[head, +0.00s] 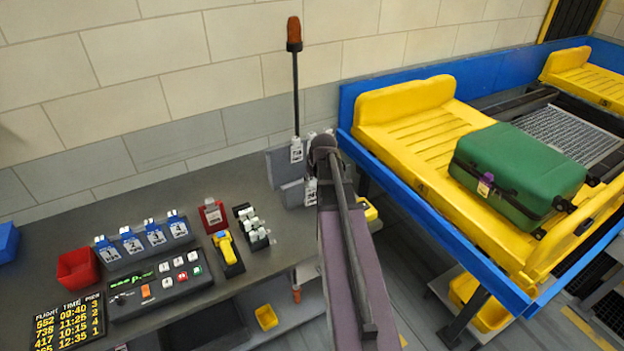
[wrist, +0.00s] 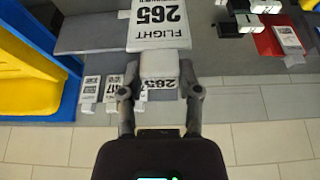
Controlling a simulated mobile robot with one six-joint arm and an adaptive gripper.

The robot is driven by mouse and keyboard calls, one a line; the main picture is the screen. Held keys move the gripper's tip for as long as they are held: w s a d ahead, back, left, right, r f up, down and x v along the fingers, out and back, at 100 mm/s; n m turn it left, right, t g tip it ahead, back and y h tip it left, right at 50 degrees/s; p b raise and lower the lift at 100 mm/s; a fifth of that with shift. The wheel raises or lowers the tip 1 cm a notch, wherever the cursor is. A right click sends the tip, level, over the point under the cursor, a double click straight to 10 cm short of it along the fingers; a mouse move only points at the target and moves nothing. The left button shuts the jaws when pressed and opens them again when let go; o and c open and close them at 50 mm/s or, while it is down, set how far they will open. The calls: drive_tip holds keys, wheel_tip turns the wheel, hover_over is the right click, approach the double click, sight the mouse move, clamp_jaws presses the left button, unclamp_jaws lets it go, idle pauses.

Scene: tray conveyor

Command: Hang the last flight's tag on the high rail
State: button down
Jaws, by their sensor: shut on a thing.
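My gripper (wrist: 158,92) is shut on a white tag (wrist: 158,66) in the wrist view. Its printed label reads FLIGHT 265, partly seen upside down. In the head view my arm hides most of the gripper. Two grey rail panels, an upper one (head: 281,160) and a lower one (head: 292,194), stand at the bench's far right end by the wall. Small white tags hang close to them (head: 310,190). The wrist view shows small tags (wrist: 112,92) left of my gripper. The flight board (head: 70,318) lists 265 at 12:35, the latest time shown.
The bench holds a red bin (head: 77,268), a rack of numbered blue-topped tags (head: 145,242), a button panel (head: 160,285), a yellow scanner (head: 228,252) and a red tag holder (head: 212,215). A lamp pole (head: 295,90) rises behind the panels. The conveyor's yellow tray (head: 400,130) bears a green suitcase (head: 520,170).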

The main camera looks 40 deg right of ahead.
sight(314, 186)
drive_tip(key=shift+r+p, duration=0.7)
drive_tip(key=shift+r, duration=0.15)
wheel_tip(314, 186, down, 6)
drive_tip(key=b, duration=0.6)
drive_tip(key=shift+s, duration=0.15)
